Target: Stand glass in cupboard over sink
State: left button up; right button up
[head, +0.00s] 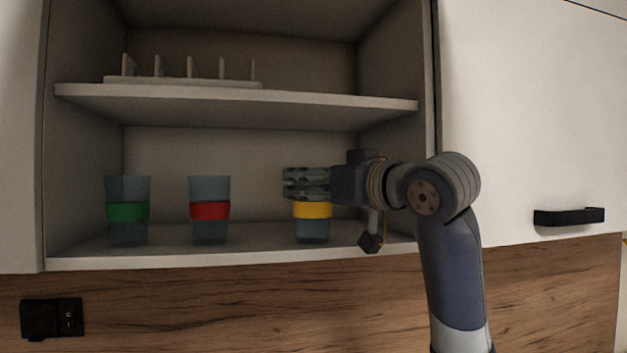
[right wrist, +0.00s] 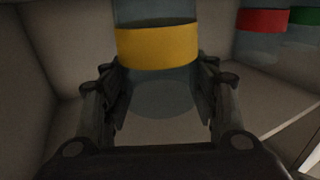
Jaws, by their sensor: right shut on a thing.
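A clear glass with a yellow band (head: 312,210) is upright on the lower shelf (head: 240,257) of the open cupboard, toward its right side. My right gripper (head: 305,183) comes in from the right and is shut on this glass near its top, hiding the rim. In the right wrist view the yellow-banded glass (right wrist: 158,45) stands between the two fingers (right wrist: 160,105). In the head view the base appears at shelf level; I cannot tell whether it bears on the shelf. My left gripper is not in view.
A glass with a red band (head: 209,210) and one with a green band (head: 127,211) stand to the left on the same shelf. A plate rack (head: 185,82) sits on the upper shelf (head: 240,98). A closed door with a black handle (head: 569,216) is at right.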

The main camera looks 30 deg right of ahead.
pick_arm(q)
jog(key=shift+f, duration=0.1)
pick_arm(e)
jog(key=shift+a+f, duration=0.1)
jog(key=shift+f, duration=0.05)
jog(key=o, duration=1.4)
jog(key=shift+o, duration=0.7)
jog(key=shift+r, duration=0.2)
jog(key=shift+s, duration=0.3)
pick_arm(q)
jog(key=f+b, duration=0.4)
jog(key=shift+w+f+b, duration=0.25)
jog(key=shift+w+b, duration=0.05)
pick_arm(e)
jog(key=s+d, duration=0.1)
jog(key=s, duration=1)
jog(key=shift+s+d, duration=0.2)
jog(key=shift+d, duration=0.2)
